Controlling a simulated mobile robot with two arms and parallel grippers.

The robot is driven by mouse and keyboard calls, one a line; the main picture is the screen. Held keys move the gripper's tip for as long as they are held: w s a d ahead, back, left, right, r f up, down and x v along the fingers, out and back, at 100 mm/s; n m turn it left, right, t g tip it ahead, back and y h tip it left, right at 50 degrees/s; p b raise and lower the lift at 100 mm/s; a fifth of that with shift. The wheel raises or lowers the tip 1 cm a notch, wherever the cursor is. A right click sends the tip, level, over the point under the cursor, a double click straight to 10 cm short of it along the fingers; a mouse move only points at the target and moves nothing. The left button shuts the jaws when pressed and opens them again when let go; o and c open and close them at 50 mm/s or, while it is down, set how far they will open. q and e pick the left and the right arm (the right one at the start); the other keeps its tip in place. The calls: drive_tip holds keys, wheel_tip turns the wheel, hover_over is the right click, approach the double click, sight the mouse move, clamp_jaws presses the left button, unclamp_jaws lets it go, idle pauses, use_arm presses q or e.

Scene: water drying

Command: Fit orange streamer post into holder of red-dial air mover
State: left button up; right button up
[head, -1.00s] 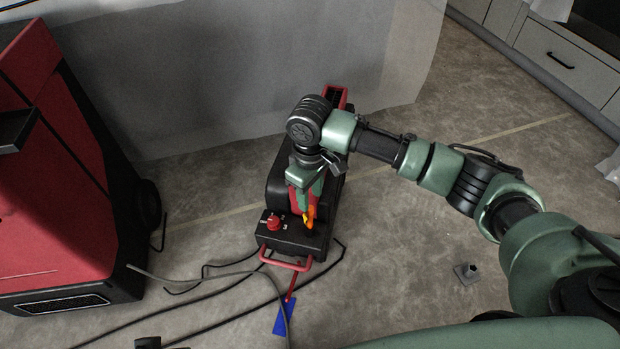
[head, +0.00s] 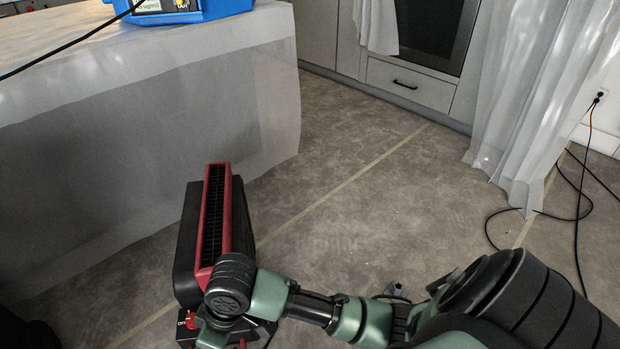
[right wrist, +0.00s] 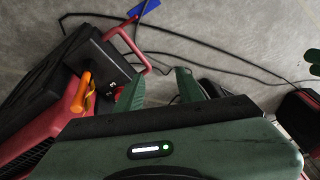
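The air mover (head: 205,225) stands on the floor at the lower left of the head view, with a black body and red-framed grille. Its red dial (head: 191,321) shows near the bottom edge. In the right wrist view the orange post (right wrist: 82,92) is at the air mover's black and red housing (right wrist: 45,122), left of my fingers. Its lower end is not clear, so I cannot tell how it sits in the holder. My right gripper (right wrist: 160,87) is open, with nothing between its fingers, beside the post and apart from it. My left gripper is not in view.
A blue piece (right wrist: 146,6) on a red stick and dark cables (right wrist: 215,50) lie on the floor. A sheet-covered table (head: 150,110) stands behind the air mover, with a blue device (head: 185,8) on top. The floor (head: 380,210) to the right is mostly clear.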

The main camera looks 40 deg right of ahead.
drive_tip(key=s+d+m+t+h, duration=0.1)
drive_tip(key=s+d+m+h, duration=0.2)
drive_tip(key=s+d, duration=1)
drive_tip(key=shift+s+d+f+m+t, duration=0.2)
drive_tip(key=shift+d+f+m+t, duration=0.3)
drive_tip(key=shift+m, duration=0.6)
